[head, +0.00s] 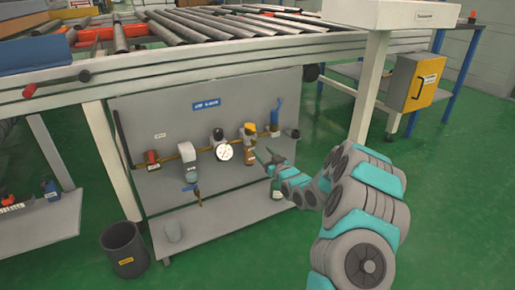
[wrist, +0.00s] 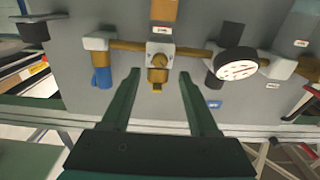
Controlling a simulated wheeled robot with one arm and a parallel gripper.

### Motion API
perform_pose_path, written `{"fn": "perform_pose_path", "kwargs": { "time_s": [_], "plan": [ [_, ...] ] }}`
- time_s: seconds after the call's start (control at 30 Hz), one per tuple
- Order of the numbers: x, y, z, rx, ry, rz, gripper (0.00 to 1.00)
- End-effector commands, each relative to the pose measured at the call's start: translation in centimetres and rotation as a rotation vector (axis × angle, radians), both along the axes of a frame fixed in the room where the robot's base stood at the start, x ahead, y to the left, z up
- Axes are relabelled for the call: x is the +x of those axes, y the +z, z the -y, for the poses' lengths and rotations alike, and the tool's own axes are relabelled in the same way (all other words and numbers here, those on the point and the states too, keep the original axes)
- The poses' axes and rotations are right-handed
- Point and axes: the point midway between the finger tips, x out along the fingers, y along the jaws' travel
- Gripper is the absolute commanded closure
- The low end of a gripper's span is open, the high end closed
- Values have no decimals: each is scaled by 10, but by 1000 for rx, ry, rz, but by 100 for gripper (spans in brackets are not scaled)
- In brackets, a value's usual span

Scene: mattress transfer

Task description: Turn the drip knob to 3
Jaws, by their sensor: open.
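The drip knob (wrist: 157,72) is a small brass-yellow knob on a pale block with an amber bowl (wrist: 163,10), in the wrist view, which shows the panel upside down. In the head view this unit (head: 249,143) sits on the grey panel, right of the round gauge. My gripper (wrist: 159,75) is open and empty, its dark green fingers appearing on either side of the knob without visible contact. In the head view my gripper (head: 266,157) is just right of the unit, in front of the panel. I cannot read any number on the knob.
A white-faced gauge (head: 224,152) and a blue-handled valve (head: 276,112) flank the unit on a brass pipe. A red valve (head: 152,158) is further left. The roller conveyor (head: 230,24) runs above the panel. A dark bin (head: 125,249) stands on the green floor.

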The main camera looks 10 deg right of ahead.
Motion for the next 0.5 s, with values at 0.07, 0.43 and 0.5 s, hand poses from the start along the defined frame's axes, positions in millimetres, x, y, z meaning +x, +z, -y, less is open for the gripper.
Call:
{"fn": "perform_pose_path", "kwargs": {
  "time_s": [0.07,0.43,0.5],
  "plan": [
    [11,-2,-5,-2,2,-2,39],
    [49,-2,-16,-1,-1,-3,39],
    [51,-2,-17,0,-1,-4,39]
  ]
}}
